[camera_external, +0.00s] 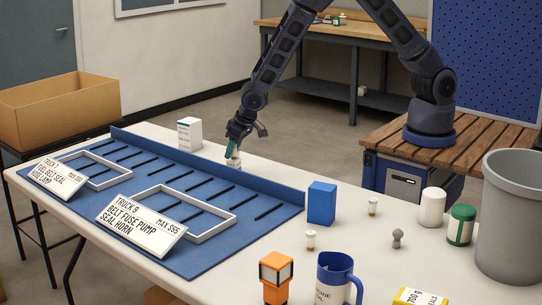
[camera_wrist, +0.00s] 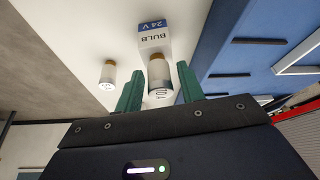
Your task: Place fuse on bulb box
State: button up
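The fuse (camera_wrist: 159,84), a small white cylinder with a gold-brown end, lies between my gripper's two green fingers in the wrist view. My gripper (camera_wrist: 160,80) appears open, with a thin gap on each side of the fuse. The white bulb box (camera_wrist: 155,36), marked BULB 24 V with a blue band, is just beyond it. In the external view my gripper (camera_external: 234,151) is low behind the blue rack's back wall, over the partly hidden fuse (camera_external: 235,163). The bulb box (camera_external: 190,133) stands to its left.
A second similar cylinder (camera_wrist: 108,75) stands left of the fuse in the wrist view. The blue rack (camera_external: 215,250) with its raised wall is close by. A blue box (camera_external: 322,203), small cylinders (camera_external: 373,206), a mug (camera_external: 335,280) and a grey bin (camera_external: 512,220) are to the right.

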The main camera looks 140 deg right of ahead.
jog(key=shift+o, duration=0.3)
jog(key=v, duration=1.2)
jog(key=s+a+r+n+t+y, duration=0.1)
jog(key=a+r+n+y, duration=0.15)
jog(key=a+r, duration=0.9)
jog(key=s+a+r+n+t+y, duration=0.1)
jog(key=a+r+n, duration=0.3)
jog(key=a+r, duration=0.75)
jog(key=s+a+r+n, duration=0.2)
jog(key=s+a+n, duration=0.2)
jog(key=s+a, duration=0.6)
jog(key=s+a+r+n+t, duration=0.1)
jog(key=s+a+r+n, duration=0.2)
jog(key=s+a, duration=0.8)
jog(key=shift+a+r+n+y, duration=0.3)
jog(key=shift+a+n, duration=0.45)
jog(key=shift+a, duration=0.4)
